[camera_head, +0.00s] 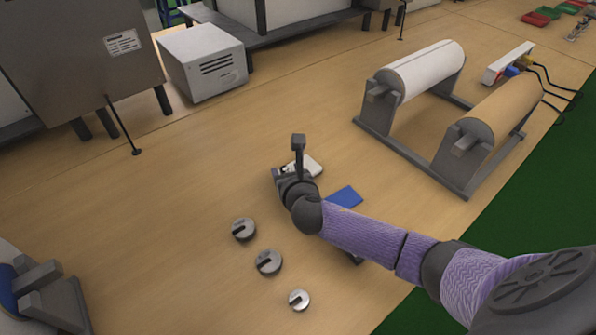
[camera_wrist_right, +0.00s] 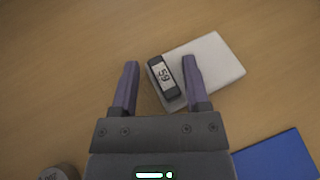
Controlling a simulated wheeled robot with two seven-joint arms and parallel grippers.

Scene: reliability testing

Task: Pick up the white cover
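The white cover (camera_wrist_right: 215,65) is a flat, pale rectangular piece lying on the wooden table. In the head view the white cover (camera_head: 309,167) shows partly behind my right wrist. My right gripper (camera_wrist_right: 160,62) is open and empty. In the wrist view its right finger overlaps the cover's near left part and the display device lies between the fingers; I cannot tell whether they touch. My left gripper is not in view.
A blue flat piece (camera_head: 344,197) lies right of my wrist. Several round metal weights, one near the front (camera_head: 299,300), stand on the table. A rack holds a white roll (camera_head: 425,68) and a tan roll (camera_head: 500,108). A white box (camera_head: 205,62) stands at the back.

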